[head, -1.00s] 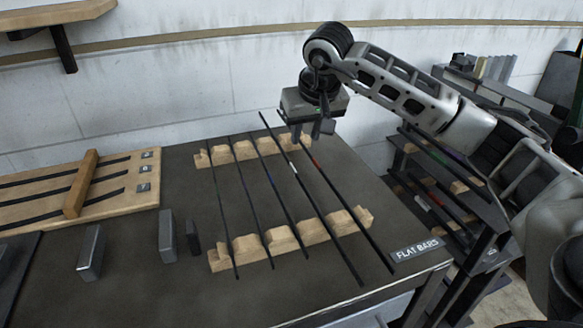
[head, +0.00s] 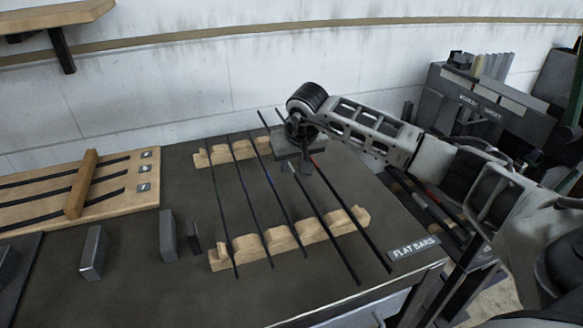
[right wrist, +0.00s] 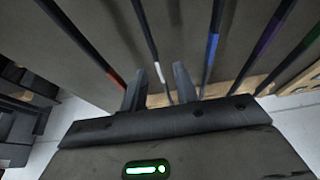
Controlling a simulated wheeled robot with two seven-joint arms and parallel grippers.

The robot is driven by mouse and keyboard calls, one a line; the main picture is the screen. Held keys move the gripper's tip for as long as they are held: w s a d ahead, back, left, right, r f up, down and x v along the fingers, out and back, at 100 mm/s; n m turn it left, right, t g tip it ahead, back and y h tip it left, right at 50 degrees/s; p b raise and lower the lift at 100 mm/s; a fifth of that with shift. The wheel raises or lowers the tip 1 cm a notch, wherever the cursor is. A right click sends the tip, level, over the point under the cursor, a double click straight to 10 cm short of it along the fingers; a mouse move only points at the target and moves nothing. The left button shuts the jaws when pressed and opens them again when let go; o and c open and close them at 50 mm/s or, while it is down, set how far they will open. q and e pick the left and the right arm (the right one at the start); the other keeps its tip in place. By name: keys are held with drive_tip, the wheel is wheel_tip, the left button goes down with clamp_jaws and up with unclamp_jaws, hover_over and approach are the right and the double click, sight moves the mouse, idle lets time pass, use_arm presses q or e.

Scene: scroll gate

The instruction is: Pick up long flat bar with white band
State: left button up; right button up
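The long flat bar with the white band (head: 322,218) lies across two notched wooden supports, second from the right among several thin dark bars. In the right wrist view its white band (right wrist: 168,96) shows between my fingers. My right gripper (head: 295,170) is open and points down over this bar near its band, toward the far support. In the right wrist view the open fingers (right wrist: 160,78) are on either side of the bar's line. I cannot tell how far above it the fingertips are. My left gripper is not in view.
A red-banded bar (head: 350,208) lies to the right and a blue-banded bar (head: 285,205) to the left, both close. The near wooden support (head: 282,240) carries the bars. A "FLAT BARS" label (head: 413,247) sits at the table's right edge. Grey blocks (head: 93,252) stand left.

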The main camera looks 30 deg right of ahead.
drive_tip(key=shift+f, duration=0.25)
idle(0.3)
clamp_jaws()
